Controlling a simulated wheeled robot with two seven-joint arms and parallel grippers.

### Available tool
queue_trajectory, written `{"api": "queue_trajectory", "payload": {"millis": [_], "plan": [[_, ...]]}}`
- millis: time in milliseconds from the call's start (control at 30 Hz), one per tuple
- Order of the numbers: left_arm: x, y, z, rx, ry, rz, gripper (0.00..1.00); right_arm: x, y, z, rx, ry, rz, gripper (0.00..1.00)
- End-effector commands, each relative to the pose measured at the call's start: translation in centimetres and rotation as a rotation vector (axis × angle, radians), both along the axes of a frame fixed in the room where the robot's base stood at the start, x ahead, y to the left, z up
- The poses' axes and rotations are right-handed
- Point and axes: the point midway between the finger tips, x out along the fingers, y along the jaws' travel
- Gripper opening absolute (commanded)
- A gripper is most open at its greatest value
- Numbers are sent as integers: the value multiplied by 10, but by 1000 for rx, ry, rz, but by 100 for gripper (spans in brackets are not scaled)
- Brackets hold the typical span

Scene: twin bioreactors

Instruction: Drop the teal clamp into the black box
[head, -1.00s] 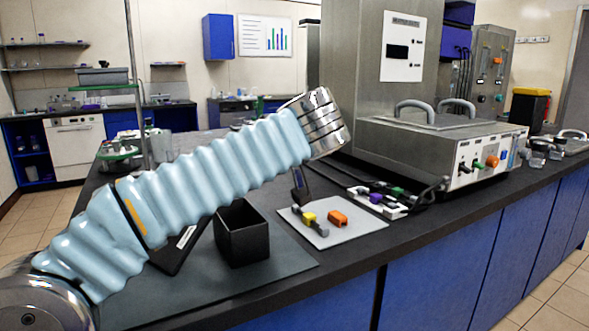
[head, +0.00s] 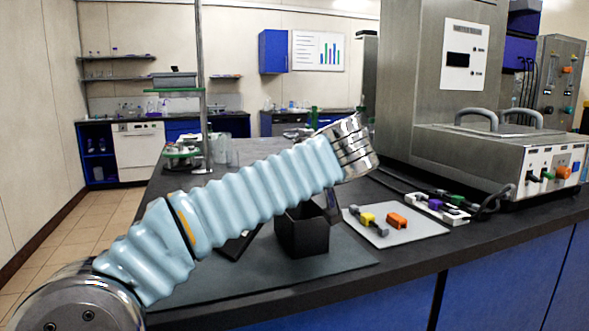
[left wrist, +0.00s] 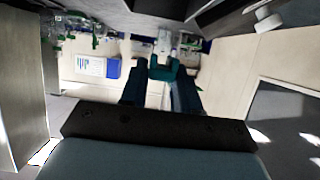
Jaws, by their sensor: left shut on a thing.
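My left gripper (left wrist: 160,85) is shut on the teal clamp (left wrist: 165,69), which shows between the fingertips in the left wrist view. In the head view my left arm crosses from the lower left, and a dark finger of the left gripper (head: 332,206) hangs by the upper right edge of the black box (head: 303,236). The clamp is hidden there, and I cannot tell whether it is over the opening. The open-topped box stands upright on a dark mat, its rim partly hidden by my arm. My right gripper is not in view.
A pale tray (head: 405,232) right of the box holds a yellow clamp (head: 368,219) and an orange piece (head: 397,221). A grey machine (head: 500,155) stands at the right. A dark flat object (head: 238,245) lies left of the box.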

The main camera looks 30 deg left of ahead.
Motion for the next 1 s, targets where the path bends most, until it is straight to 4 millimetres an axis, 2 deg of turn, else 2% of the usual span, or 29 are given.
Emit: {"api": "queue_trajectory", "payload": {"millis": [133, 167, 333, 700, 867, 1000], "plan": [[0, 0, 1, 0, 0, 0, 3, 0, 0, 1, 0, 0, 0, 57], [0, 0, 1, 0, 0, 0, 35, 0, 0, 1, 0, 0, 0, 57], [0, 0, 1, 0, 0, 0, 60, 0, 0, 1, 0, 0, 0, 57], [-4, -5, 4, -1, -1, -1, 60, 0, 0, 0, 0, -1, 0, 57], [-21, -25, 15, 0, -3, -3, 60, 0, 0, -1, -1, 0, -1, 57], [-42, -51, 29, 0, -2, -5, 60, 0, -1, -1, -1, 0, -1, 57]]}}
